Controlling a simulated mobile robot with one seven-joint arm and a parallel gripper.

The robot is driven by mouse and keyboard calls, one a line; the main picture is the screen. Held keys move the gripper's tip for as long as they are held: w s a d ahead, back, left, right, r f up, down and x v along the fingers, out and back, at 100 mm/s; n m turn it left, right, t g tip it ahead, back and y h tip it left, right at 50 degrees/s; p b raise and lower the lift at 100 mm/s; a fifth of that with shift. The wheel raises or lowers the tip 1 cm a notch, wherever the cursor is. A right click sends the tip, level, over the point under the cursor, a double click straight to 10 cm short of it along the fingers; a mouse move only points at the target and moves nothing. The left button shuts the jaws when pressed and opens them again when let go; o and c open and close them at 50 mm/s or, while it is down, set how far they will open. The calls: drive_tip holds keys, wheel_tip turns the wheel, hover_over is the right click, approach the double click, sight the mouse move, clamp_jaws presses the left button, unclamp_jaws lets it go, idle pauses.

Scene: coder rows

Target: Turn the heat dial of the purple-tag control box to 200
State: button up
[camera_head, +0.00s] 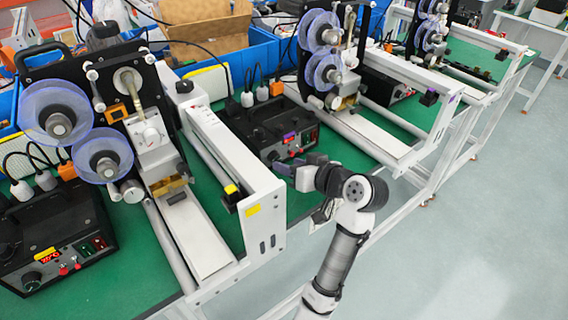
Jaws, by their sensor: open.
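The purple-tag control box (250,121) is a black box on the green bench, right of the near white machine frame. Its purple tag (289,137) sits on the front panel. Its dark heat dial (273,156) is at the panel's lower left, with small red parts to its right. The dial's pointer and the setting are too small to read. My gripper (280,168) is open, with its fingertips just in front of the dial and close below it. I cannot tell whether they touch it or stand around it.
A yellow-tag control box (60,235) with a lit display stands at the lower left. The white machine frame (235,165) stands close left of my gripper, and another frame (385,140) is to the right. The grey floor (480,230) at the right is clear.

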drive_tip(key=v, duration=1)
drive_tip(key=shift+b, duration=0.45)
